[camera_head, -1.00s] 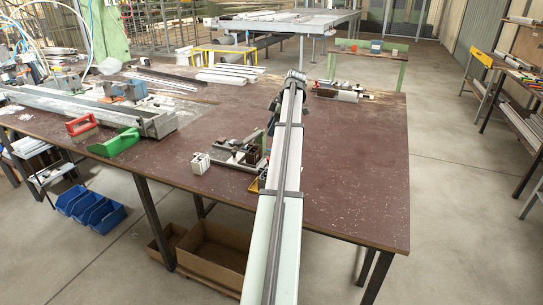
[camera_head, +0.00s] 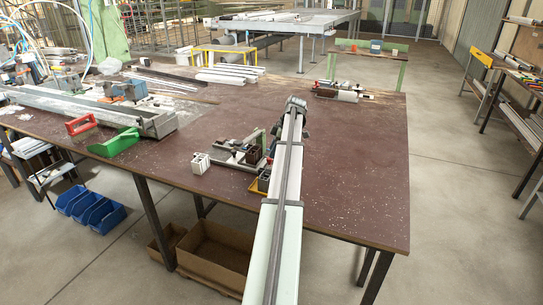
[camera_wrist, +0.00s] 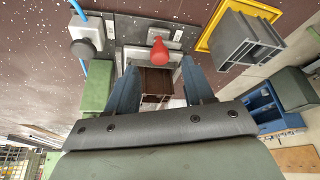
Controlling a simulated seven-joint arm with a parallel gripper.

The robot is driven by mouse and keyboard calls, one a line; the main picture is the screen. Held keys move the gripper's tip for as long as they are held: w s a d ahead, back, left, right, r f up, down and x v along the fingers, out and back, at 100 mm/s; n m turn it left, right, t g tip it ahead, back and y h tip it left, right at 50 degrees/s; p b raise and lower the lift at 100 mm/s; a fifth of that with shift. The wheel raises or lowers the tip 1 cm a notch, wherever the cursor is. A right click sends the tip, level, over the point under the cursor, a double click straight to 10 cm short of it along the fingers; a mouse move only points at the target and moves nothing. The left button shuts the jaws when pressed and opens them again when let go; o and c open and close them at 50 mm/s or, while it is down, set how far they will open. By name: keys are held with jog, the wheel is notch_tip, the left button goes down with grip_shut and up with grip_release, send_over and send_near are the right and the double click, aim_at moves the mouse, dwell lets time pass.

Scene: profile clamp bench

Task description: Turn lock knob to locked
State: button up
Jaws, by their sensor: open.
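The clamp fixture (camera_head: 236,153) lies on the brown bench, left of my arm in the head view. In the wrist view a red knob-like handle (camera_wrist: 159,52) stands on its grey plate, and a round grey-and-black knob (camera_wrist: 84,42) sits at the upper left. I cannot tell for certain which is the lock knob, or its setting. My gripper (camera_wrist: 158,64) is open; its two blue fingers are to either side of the red handle in the picture, with no clear contact. A brown profile block (camera_wrist: 154,84) shows between the fingers. The fingertips are hidden in the head view.
A yellow tray (camera_wrist: 204,42) with a grey profile (camera_wrist: 240,42) lies right of the fixture in the wrist view. A green block (camera_wrist: 97,90) is beside the left finger.

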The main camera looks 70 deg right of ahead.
aim_at(269, 162)
jog(key=shift+x, duration=1.65)
grip_shut()
